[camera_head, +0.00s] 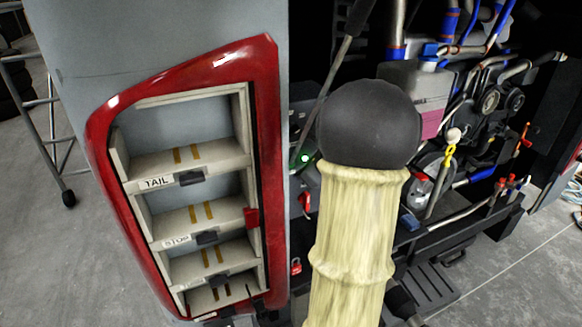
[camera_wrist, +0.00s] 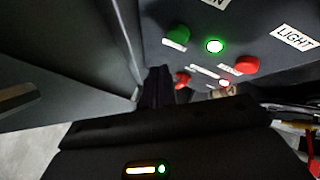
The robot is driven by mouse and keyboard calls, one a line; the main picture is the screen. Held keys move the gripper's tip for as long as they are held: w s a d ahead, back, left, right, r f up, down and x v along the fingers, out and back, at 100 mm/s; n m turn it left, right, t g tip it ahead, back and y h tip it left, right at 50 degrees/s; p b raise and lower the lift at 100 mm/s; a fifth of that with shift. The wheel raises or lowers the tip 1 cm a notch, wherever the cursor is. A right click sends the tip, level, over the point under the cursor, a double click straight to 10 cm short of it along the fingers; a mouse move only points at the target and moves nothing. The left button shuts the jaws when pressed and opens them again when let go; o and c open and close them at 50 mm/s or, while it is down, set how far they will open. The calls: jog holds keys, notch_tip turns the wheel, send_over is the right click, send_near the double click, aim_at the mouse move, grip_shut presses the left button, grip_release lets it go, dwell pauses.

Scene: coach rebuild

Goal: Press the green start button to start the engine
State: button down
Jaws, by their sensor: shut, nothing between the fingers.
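In the wrist view a dark control panel (camera_wrist: 270,20) fills the upper right. A green button (camera_wrist: 177,37) sits on its left part, with a glowing green lamp (camera_wrist: 214,46) just right of it. In the head view a small green glow (camera_head: 305,158) shows left of my arm. My gripper (camera_wrist: 158,72) is shut and empty, its dark fingers pointing up toward the panel, below and left of the green button in the picture. I see no contact with the button. In the head view my sleeved arm hides the gripper.
Red buttons (camera_wrist: 246,65) (camera_wrist: 182,79) sit on the panel below the green ones. In the head view a red-rimmed compartment frame (camera_head: 270,150) stands left of my arm. Hoses and engine parts (camera_head: 490,100) fill the right. A metal ladder-like stand (camera_head: 55,130) stands far left.

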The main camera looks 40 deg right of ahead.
jog(key=s, duration=0.2)
jog(key=shift+s+a+b, duration=0.3)
jog(key=shift+a, duration=0.05)
dwell(0.8)
